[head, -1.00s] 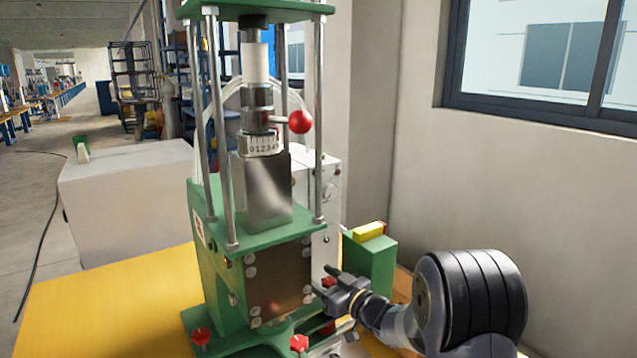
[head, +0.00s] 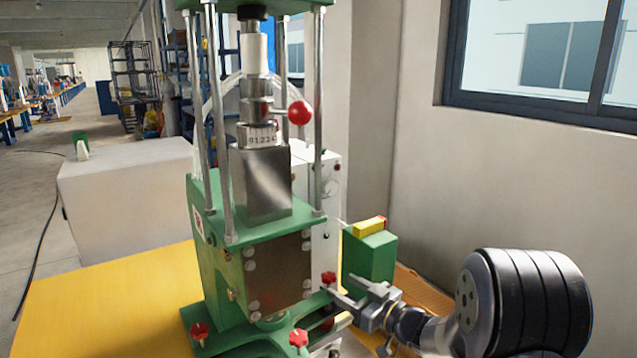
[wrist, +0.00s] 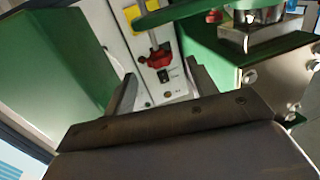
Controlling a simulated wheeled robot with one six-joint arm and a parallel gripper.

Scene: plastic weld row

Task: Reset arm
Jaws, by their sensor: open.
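My gripper (head: 350,294) is in the lower right of the head view, right of the green press (head: 215,265). Its fingers are apart, with nothing seen between them. In the wrist view the two fingers of my gripper (wrist: 160,95) point toward a white panel (wrist: 176,88) with a small dark switch and a red knob (wrist: 157,57). The press carries a steel block (head: 262,182), a numbered dial and a red ball lever (head: 300,112). Whether a finger touches the press cannot be told.
A green box (head: 370,262) with a yellow top piece (head: 368,227) stands just behind my gripper. Red knobs (head: 200,331) sit on the press's base. The yellow table (head: 110,300) is clear at left. A wall with a window (head: 540,60) rises at right.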

